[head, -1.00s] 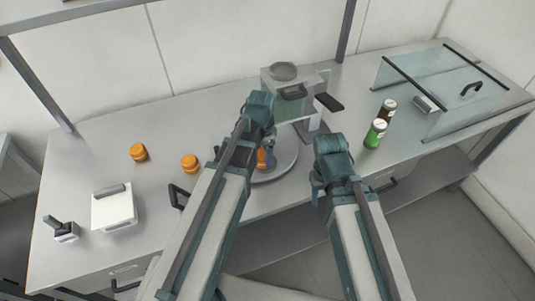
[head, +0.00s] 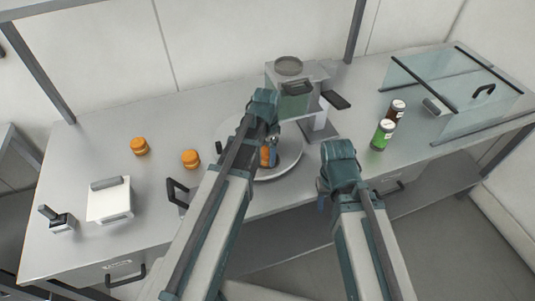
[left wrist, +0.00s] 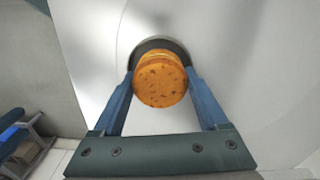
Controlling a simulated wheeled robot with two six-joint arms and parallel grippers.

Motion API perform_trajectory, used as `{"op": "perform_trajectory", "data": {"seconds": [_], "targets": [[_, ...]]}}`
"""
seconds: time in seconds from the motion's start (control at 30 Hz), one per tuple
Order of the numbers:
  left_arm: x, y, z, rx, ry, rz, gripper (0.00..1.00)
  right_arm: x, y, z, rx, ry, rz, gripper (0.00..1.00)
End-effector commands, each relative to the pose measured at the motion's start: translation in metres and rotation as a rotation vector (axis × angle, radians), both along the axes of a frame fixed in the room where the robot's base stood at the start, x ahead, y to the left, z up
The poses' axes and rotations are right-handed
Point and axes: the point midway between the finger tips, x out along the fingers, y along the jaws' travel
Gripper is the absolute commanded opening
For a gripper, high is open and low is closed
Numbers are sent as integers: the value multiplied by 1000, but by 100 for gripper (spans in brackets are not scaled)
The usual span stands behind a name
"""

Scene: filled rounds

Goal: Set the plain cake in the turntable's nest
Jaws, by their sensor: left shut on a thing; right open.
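My left gripper (head: 267,150) is shut on an orange cake (head: 265,157). In the left wrist view the cake (left wrist: 160,82) sits between the two blue fingers, its round top speckled with dark spots. Behind it is the dark ring of the nest (left wrist: 160,43) on the pale turntable (left wrist: 235,55). The cake covers most of the nest, and I cannot tell whether it touches it. In the head view the turntable (head: 293,158) is partly hidden by my left arm. My right gripper (head: 322,198) is open and empty, to the right of the turntable near the counter's front edge.
Two more orange cakes, one (head: 140,147) and another (head: 190,159), stand left on the counter. A grey dispenser (head: 310,75) stands behind the turntable. A green jar (head: 382,137), a brown jar (head: 396,112) and a glass case (head: 460,85) are at right. A white box (head: 108,203) is at left.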

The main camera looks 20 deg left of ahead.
Motion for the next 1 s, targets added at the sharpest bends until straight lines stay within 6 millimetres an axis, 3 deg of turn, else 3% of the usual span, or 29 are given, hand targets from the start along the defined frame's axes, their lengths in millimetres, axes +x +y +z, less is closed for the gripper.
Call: {"op": "perform_trajectory", "data": {"seconds": [0.13, 0.17, 0.27, 0.67, 1.0], "targets": [[0, 0, -5, 0, 0, 0, 52, 0, 0, -5, 0, 0, 0, 50], [0, 0, -3, 0, 0, 0, 82, 0, 0, -3, 0, 0, 0, 50], [0, 0, -3, 0, 0, 0, 100, 0, 0, -3, 0, 0, 0, 50], [0, 0, 1, 0, 0, 0, 100, 0, 0, 1, 0, 0, 0, 50], [0, 0, 36, 0, 0, 0, 100, 0, 0, 36, 0, 0, 1, 50]]}}
